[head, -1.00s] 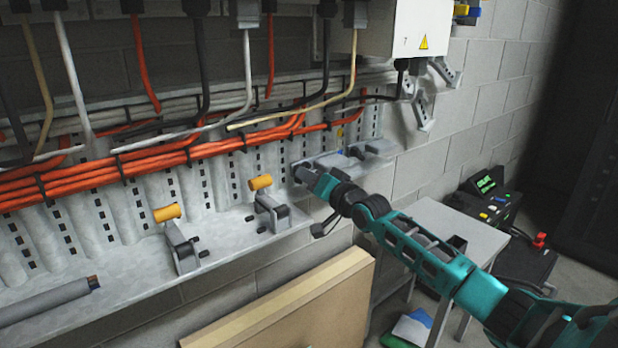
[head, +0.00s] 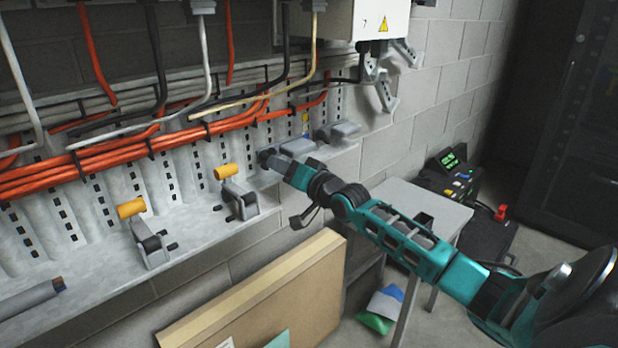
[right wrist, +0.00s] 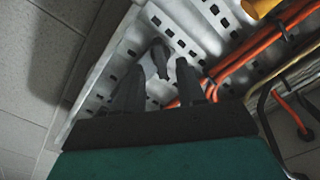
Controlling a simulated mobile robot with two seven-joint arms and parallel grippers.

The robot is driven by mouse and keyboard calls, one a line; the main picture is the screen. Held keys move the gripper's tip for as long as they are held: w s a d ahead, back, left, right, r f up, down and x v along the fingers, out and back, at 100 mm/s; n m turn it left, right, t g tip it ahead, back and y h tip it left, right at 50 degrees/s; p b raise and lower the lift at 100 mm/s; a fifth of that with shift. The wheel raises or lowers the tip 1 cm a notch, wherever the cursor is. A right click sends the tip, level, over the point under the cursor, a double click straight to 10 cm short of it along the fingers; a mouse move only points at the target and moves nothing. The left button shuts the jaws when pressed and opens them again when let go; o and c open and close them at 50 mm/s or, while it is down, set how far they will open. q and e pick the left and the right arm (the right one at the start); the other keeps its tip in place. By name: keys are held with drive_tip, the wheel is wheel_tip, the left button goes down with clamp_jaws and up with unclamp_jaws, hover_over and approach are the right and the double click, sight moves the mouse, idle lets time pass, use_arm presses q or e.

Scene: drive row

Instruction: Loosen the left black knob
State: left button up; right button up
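Two grey clamps with orange handles stand on the metal ledge in the head view, a left clamp (head: 148,240) and a right clamp (head: 238,198). Short black knobs stick out beside them, the left one (head: 172,246) and the right one (head: 218,208). My right gripper (head: 266,157) is at the wall beyond the right clamp, by a grey block; its fingertips are hard to make out there. In the right wrist view the right gripper (right wrist: 158,82) has its fingers apart, with a dark pin-like piece (right wrist: 160,58) showing between and beyond them; I cannot tell whether they touch it. My left gripper is out of view.
Orange cables (head: 110,152) run along the tray above the ledge. Tan boards (head: 270,290) lean below it. A grey table (head: 420,205) stands under my right arm. A grey tube (head: 28,297) lies at the ledge's left end.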

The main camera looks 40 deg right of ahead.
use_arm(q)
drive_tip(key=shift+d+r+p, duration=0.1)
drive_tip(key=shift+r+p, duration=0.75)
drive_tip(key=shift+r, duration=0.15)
use_arm(e)
drive_tip(key=s, duration=1)
drive_tip(key=shift+d, duration=0.4)
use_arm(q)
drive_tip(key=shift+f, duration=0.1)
use_arm(e)
drive_tip(key=shift+w, duration=0.1)
